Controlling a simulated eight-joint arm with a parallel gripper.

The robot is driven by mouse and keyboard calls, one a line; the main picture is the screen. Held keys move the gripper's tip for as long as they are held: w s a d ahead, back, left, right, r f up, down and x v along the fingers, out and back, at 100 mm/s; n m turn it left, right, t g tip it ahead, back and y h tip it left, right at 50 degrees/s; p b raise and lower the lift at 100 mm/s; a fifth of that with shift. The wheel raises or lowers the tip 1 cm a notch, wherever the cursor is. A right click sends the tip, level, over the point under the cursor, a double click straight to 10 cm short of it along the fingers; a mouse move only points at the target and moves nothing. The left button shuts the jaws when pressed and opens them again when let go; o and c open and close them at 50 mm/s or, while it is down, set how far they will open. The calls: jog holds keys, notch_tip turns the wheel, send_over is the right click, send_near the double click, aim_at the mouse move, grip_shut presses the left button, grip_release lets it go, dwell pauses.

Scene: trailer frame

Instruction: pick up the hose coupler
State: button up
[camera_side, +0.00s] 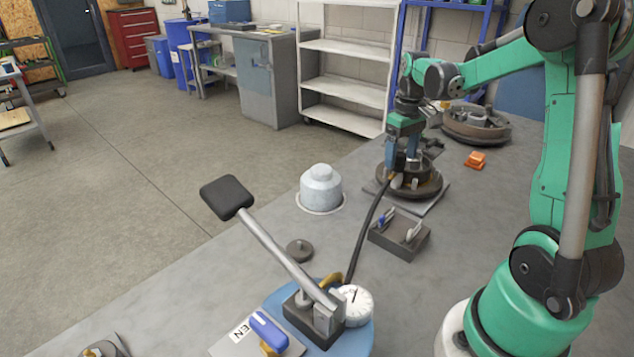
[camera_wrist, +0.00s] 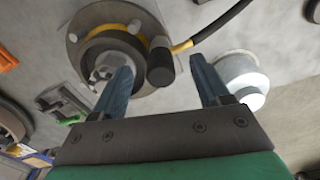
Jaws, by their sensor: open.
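The hose coupler is the dark cylindrical end (camera_wrist: 161,62) of a black hose with a yellow collar, seen in the wrist view. There it appears between the two blue fingers of my gripper (camera_wrist: 161,68), with visible gaps on both sides and closer to the left finger. In the side view, my gripper (camera_side: 402,158) points down over a round dark flanged fixture (camera_side: 425,188), and the hose (camera_side: 366,232) rises to its yellow collar (camera_side: 391,179) beside the fingers. The coupler itself is hard to make out there. My fingers are open; I cannot tell whether either touches it.
A grey tray (camera_side: 385,240) with small parts stands in front of the fixture. A white domed canister (camera_side: 320,188) is to the left. A gauge (camera_side: 356,305) and a lever with a black pad (camera_side: 227,197) are at the front. An orange piece (camera_side: 475,160) lies right.

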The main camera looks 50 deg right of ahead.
aim_at(401, 154)
jog(key=shift+f, duration=0.6)
jog(key=shift+c, duration=0.2)
grip_shut()
jog(key=shift+r, duration=0.2)
notch_tip(401, 154, up, 23)
dwell(0.5)
jog(key=shift+f, duration=0.1)
